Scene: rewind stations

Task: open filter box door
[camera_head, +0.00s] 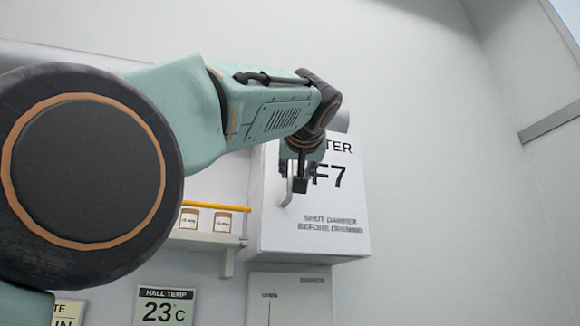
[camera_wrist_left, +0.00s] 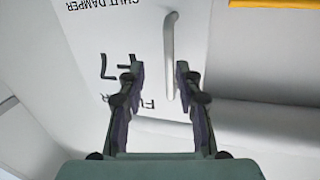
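The white filter box (camera_head: 340,215) hangs on the wall, with its lettered front door looking shut. Its upright pale bar handle (camera_head: 285,185) is near the door's left edge. My left gripper (camera_head: 299,186) is in front of the door by the handle, covering part of the lettering. In the left wrist view my left gripper (camera_wrist_left: 158,72) is open. The handle (camera_wrist_left: 169,55) shows between its two fingers, closer to the right one. I cannot tell whether they touch. My right gripper is in neither view.
A shelf (camera_head: 205,240) with small labelled jars and a yellow rail (camera_head: 215,207) is left of the box. Below are a panel (camera_head: 290,298) and a hall temperature display (camera_head: 165,305). The wall right of the box is clear.

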